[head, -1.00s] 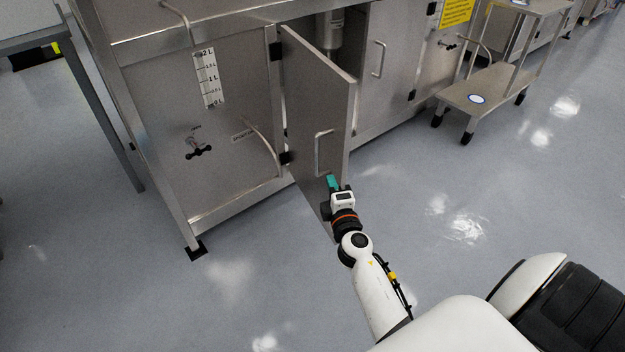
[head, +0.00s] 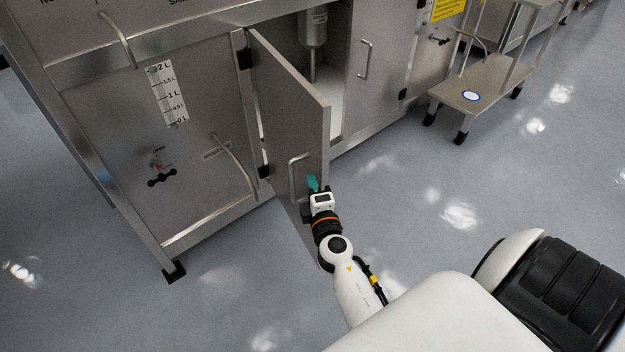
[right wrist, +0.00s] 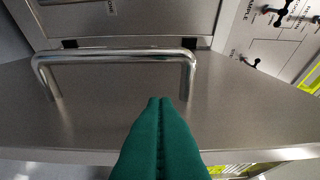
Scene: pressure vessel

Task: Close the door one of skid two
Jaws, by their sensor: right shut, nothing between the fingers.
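A grey steel cabinet door (head: 292,115) stands open on the skid (head: 215,160), hinged at its left edge and swung out toward me. Its bar handle (head: 298,178) is on the outer face, low near the free edge; the handle also shows in the right wrist view (right wrist: 115,57). My right gripper (head: 313,183) is at the lower part of the door, just right of the handle. In the right wrist view its green fingers (right wrist: 157,105) are shut together and empty, pointing at the door face (right wrist: 95,105) below the handle. Whether they touch it, I cannot tell. My left gripper is out of view.
Behind the door the compartment is open, with a metal vessel (head: 314,30) inside. A closed door with a handle (head: 365,60) is to its right. A steel step cart (head: 478,85) stands further right. The floor (head: 420,170) in front is clear.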

